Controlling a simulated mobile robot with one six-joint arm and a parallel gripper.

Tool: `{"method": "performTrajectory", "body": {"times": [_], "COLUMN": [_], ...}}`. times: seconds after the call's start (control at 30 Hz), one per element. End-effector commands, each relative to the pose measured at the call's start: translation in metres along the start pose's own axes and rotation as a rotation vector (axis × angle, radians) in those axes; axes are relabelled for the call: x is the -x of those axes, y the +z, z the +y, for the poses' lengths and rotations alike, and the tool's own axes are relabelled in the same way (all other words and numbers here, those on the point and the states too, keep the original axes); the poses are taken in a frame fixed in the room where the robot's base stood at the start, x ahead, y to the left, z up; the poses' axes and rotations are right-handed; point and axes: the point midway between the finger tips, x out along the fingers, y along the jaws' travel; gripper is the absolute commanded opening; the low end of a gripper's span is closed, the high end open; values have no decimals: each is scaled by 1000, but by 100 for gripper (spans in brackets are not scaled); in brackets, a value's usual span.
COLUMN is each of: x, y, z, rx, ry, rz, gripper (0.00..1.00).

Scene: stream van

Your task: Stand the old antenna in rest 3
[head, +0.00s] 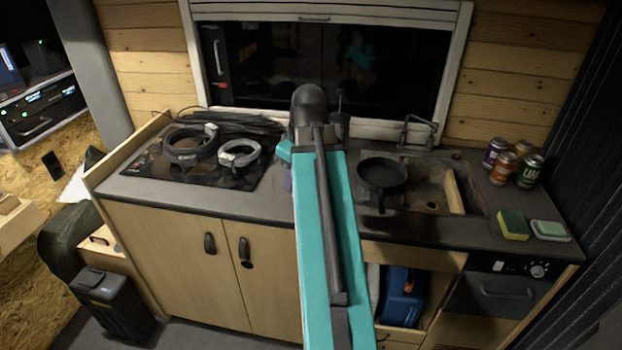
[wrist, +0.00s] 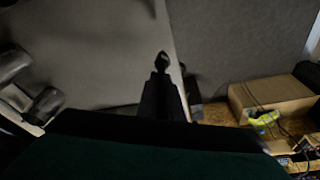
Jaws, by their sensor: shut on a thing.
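In the wrist view my gripper (wrist: 161,92) shows as dark jaws at the middle, shut on a small dark piece (wrist: 162,61) that sticks out past the tips. I take this to be the old antenna; most of it is hidden by the jaws and the dark picture. In the head view my teal arm reaches up the middle, and the gripper and antenna cannot be made out. I cannot make out rest 3 or any numbered rest in either view.
The wrist view shows a cardboard box (wrist: 272,97) at right and a yellow-green item (wrist: 264,121) before it. In the head view, the counter holds a hob (head: 140,183) with cable coils, a pan (head: 382,177), several cans and a sponge (head: 513,225). A black bin (head: 112,300) stands lower left.

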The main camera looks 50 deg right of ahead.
Motion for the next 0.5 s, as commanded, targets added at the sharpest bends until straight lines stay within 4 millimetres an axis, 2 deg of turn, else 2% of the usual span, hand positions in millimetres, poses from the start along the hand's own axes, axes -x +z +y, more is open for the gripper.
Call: {"method": "performTrajectory", "body": {"times": [0.13,0.5], "x": [3,3], "y": [6,6], "z": [4,5], "rx": [5,6], "ry": [-1,-2], "rz": [2,1], "gripper": [0,0]}}
